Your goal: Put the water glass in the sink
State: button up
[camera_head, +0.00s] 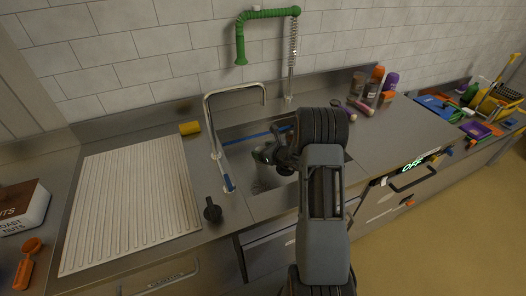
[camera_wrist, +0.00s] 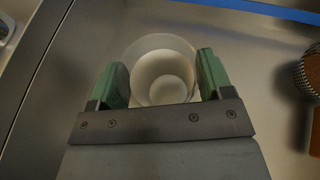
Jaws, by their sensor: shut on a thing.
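The water glass (camera_wrist: 163,75) is a clear, round vessel seen from above in the wrist view. It stands between the two green fingers of my gripper (camera_wrist: 162,82), which is shut on it. In the head view my gripper (camera_head: 266,155) reaches down over the steel sink (camera_head: 265,187), and the glass cannot be made out clearly there. In the wrist view, bare steel lies around the glass, with a blue strip (camera_wrist: 285,12) at the upper right. I cannot tell whether the glass touches the steel below.
A tall tap (camera_head: 208,115) arches at the sink's left rim. A ribbed drainboard (camera_head: 130,200) is at left, with a yellow sponge (camera_head: 190,128) behind. Several bottles (camera_head: 372,88) stand at right.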

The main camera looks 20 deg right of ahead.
jog(key=shift+f, duration=0.3)
jog(key=shift+f, duration=0.15)
jog(key=o, duration=1.3)
